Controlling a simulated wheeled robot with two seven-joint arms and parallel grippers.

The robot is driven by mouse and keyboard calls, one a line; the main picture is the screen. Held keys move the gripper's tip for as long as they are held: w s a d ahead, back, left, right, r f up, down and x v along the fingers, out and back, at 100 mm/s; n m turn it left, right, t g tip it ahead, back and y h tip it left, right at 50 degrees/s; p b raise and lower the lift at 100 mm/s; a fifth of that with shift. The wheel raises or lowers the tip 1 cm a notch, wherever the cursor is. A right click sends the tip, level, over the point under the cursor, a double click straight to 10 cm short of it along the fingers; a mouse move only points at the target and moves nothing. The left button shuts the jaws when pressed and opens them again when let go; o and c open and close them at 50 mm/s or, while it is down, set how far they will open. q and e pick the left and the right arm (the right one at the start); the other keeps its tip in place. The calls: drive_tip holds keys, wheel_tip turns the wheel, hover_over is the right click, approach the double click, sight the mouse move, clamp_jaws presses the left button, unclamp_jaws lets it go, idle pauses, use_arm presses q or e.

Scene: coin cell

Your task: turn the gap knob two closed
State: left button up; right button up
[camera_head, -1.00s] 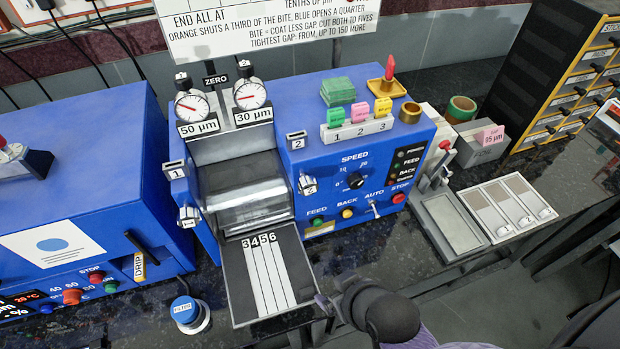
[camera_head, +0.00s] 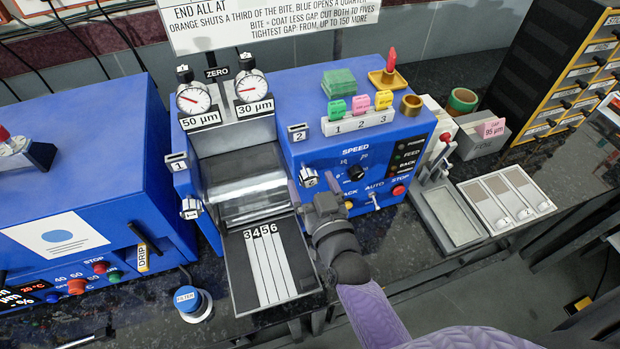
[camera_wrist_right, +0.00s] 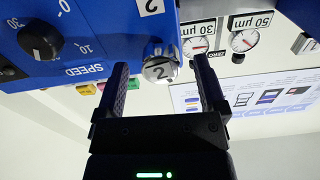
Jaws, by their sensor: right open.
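Gap knob two (camera_head: 309,178) is a small silvery knob marked 2 on the front of the blue machine, right of the rollers (camera_head: 245,195). It also shows in the right wrist view (camera_wrist_right: 160,68). My right gripper (camera_head: 312,192) is at this knob. In the wrist view its two open fingers (camera_wrist_right: 160,75) stand on either side of the knob, with a gap on each side. The gripper partly covers the knob in the head view. Knob one (camera_head: 191,208) is on the left side. Two dials stand above, labelled 50 µm (camera_head: 194,98) and 30 µm (camera_head: 251,87). My left gripper is not in view.
The speed knob (camera_head: 355,173) and several buttons sit right of knob two. A sloping tray (camera_head: 240,285) with strips numbered 3 to 6 lies below the rollers. A blue filter cap (camera_head: 188,299) stands left of it. A press stand (camera_head: 447,215) is at the right.

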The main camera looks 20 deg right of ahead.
drive_tip(key=shift+w, duration=0.75)
clamp_jaws()
drive_tip(key=shift+m, duration=0.9)
drive_tip(key=shift+m+p, duration=0.55)
drive_tip(key=shift+m, duration=1.25)
